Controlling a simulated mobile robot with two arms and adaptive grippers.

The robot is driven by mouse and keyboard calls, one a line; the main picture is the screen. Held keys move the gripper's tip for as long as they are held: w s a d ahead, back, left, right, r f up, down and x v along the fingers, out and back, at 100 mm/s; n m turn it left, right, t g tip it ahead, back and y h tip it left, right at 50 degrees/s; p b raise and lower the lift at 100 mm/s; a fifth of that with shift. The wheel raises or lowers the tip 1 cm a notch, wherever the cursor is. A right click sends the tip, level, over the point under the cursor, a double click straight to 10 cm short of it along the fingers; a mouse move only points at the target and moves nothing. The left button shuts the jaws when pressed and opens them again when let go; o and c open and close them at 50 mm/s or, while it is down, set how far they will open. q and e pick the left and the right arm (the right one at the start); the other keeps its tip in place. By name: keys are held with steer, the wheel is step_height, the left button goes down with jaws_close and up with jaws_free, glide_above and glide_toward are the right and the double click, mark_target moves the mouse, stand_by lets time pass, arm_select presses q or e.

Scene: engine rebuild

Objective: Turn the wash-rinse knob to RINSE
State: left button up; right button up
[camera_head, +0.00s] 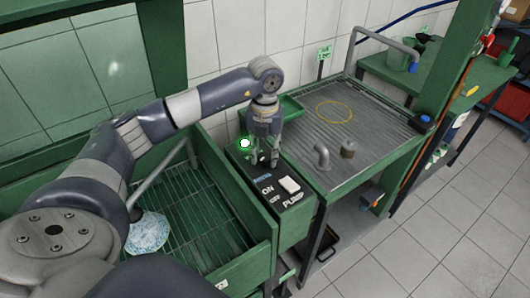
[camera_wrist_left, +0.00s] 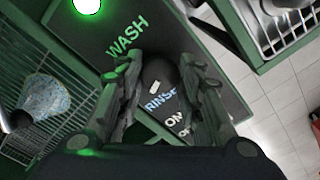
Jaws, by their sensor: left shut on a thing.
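The knob (camera_wrist_left: 160,72) is dark and round, with a small white mark on its side toward the RINSE label. It sits between the fingers of my left gripper (camera_wrist_left: 158,88), which is shut on it. The green WASH label (camera_wrist_left: 127,37) is above left of the knob, and the blue RINSE label (camera_wrist_left: 161,101) is just below it. In the head view my left gripper (camera_head: 265,163) points down at the dark control panel (camera_head: 245,170), and its fingers hide the knob. My right gripper is in neither view.
A green lamp (camera_head: 244,143) glows beside the gripper. A white PUMP switch (camera_head: 289,185) lies close in front. A wire-rack basin (camera_head: 200,205) is to the left.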

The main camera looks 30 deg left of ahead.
mark_target(265, 157)
arm_select(q)
steer(key=shift+r, duration=0.15)
steer(key=o, duration=1.1)
step_height(265, 157, up, 12)
steer(key=shift+f, duration=0.1)
